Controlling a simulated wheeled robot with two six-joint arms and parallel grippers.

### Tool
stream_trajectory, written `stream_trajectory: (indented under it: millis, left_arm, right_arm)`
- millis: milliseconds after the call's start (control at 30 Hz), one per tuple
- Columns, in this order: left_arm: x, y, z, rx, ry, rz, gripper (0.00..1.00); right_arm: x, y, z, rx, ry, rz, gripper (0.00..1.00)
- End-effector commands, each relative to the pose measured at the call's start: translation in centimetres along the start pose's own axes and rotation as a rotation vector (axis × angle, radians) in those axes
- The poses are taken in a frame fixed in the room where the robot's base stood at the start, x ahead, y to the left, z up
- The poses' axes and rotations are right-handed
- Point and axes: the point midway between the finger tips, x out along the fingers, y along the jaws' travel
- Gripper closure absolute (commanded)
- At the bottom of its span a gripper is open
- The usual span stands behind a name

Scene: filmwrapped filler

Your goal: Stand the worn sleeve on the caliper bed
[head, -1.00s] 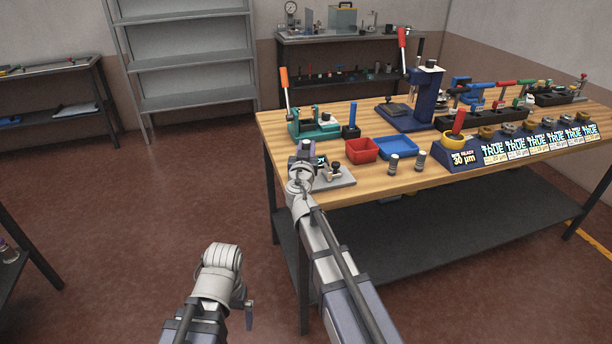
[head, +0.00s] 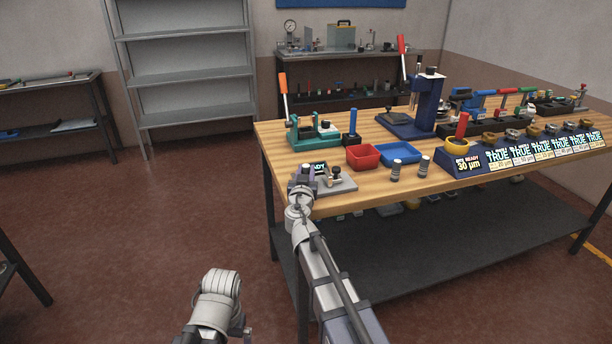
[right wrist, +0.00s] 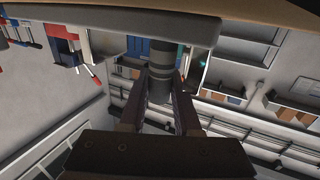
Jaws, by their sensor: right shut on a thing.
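My right gripper (head: 304,178) is at the front-left corner of the wooden bench, beside the caliper bed. In the right wrist view, its two fingers (right wrist: 160,98) are shut on a dark grey cylinder, apparently the worn sleeve (right wrist: 160,78). My gripper mostly hides this sleeve in the head view. The caliper bed (head: 342,186) is a light grey plate with small posts and a dark display partly behind my gripper. Whether the sleeve touches the bed cannot be told. My left arm hangs low in front of the bench, and its fingers are too hidden to read.
Two grey cylinders (head: 396,170) (head: 424,166) stand right of the bed. Behind are a red bin (head: 363,157), a blue tray (head: 398,154) and a teal fixture (head: 314,136). A blue press (head: 424,105) and a row of labelled displays (head: 520,153) stand farther right.

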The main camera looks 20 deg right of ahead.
Motion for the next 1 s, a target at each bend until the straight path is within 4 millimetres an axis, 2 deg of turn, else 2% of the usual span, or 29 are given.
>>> stream_trajectory:
  millis: [200, 233, 500, 833, 1000]
  left_arm:
    - [0.4, 0.0, 0.0, 0.000, 0.000, 0.000, 0.00]
    - [0.3, 0.0, 0.0, 0.000, 0.000, 0.000, 0.00]
    - [0.2, 0.0, 0.0, 0.000, 0.000, 0.000, 0.00]
    - [-0.3, 0.0, 0.0, 0.000, 0.000, 0.000, 0.00]
    - [-0.1, 0.0, 0.0, 0.000, 0.000, 0.000, 0.00]
  right_arm:
    - [0.0, 0.0, 0.4, 0.000, 0.000, 0.000, 1.00]
    - [0.0, 0.0, 0.3, 0.000, 0.000, 0.000, 0.68]
    - [0.0, 0.0, 0.2, 0.000, 0.000, 0.000, 0.39]
    - [-0.1, 0.0, -0.3, 0.000, 0.000, 0.000, 0.39]
    - [-3.4, 0.2, -0.1, 0.000, 0.000, -0.001, 0.39]
